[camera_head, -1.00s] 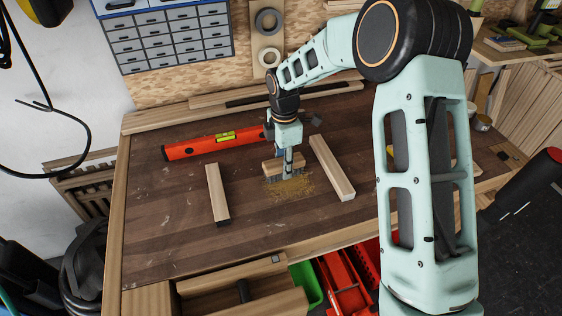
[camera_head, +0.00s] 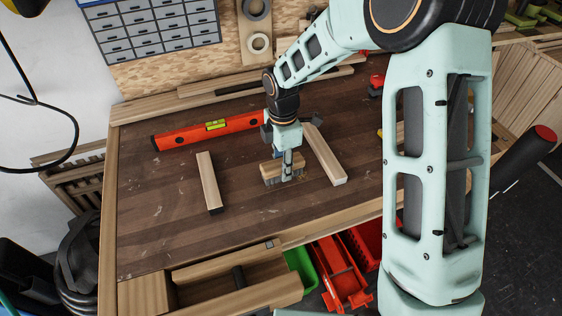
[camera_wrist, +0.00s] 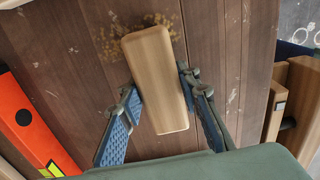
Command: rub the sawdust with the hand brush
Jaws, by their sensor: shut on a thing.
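The hand brush (camera_head: 270,171) has a pale wooden block and dark bristles, and stands bristles down on the workbench. My gripper (camera_head: 287,172) is shut on the block from above. In the wrist view, the two blue-padded fingers of my gripper (camera_wrist: 160,86) hold the block of the brush (camera_wrist: 155,70) by its long sides. Thin sawdust (camera_head: 306,177) shows as a faint trace just right of the brush. In the wrist view, scattered yellow sawdust (camera_wrist: 113,46) lies around the block's far end. Any sawdust under the brush is hidden.
A wooden strip (camera_head: 209,183) lies left of the brush and another (camera_head: 326,158) close on its right. A red level (camera_head: 195,132) lies behind. An open drawer (camera_head: 215,270) is at the front. The workbench's left front (camera_head: 160,230) is clear.

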